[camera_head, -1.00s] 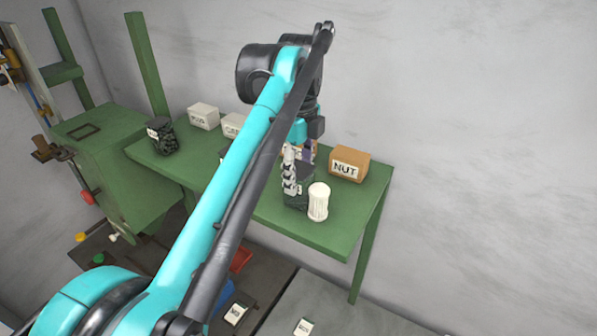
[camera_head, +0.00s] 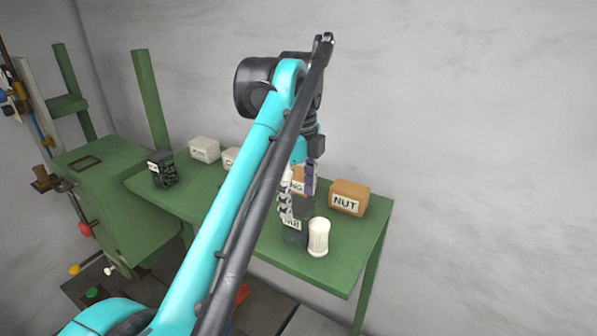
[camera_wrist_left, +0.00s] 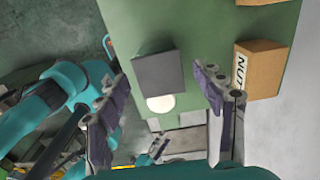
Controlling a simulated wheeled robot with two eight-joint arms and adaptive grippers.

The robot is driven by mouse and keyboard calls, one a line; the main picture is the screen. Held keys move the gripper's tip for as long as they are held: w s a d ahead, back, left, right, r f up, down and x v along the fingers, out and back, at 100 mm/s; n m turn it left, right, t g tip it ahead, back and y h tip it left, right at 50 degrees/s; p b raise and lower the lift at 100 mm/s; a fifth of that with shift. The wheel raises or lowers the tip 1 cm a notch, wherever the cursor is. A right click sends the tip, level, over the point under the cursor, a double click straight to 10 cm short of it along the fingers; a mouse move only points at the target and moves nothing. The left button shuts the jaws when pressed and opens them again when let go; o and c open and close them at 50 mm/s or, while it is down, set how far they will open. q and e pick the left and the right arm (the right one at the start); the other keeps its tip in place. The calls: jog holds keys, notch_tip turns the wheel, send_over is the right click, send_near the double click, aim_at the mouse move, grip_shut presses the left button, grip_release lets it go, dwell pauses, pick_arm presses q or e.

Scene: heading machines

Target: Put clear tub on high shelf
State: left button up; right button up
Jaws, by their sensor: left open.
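The clear tub (camera_head: 293,238) looks dark and see-through, with a grey lid and a white label. It stands upright on the green shelf, partly hidden by my left gripper (camera_head: 299,207). In the left wrist view its square grey lid (camera_wrist_left: 158,72) lies between the spread fingers of my left gripper (camera_wrist_left: 160,76). The fingers point down over it, with gaps on both sides. A small part that looks like my right gripper (camera_wrist_left: 152,152) shows low in the left wrist view, too small to read.
A white ribbed cylinder (camera_head: 318,237) stands close beside the tub. A brown NUT box (camera_head: 348,198) is to the right. Another dark labelled tub (camera_head: 161,170) and a white box (camera_head: 204,149) stand further left. The green shelf top (camera_head: 335,268) is clear in front.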

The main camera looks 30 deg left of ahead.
pick_arm(q)
notch_tip(320, 180, up, 9)
dwell(0.3)
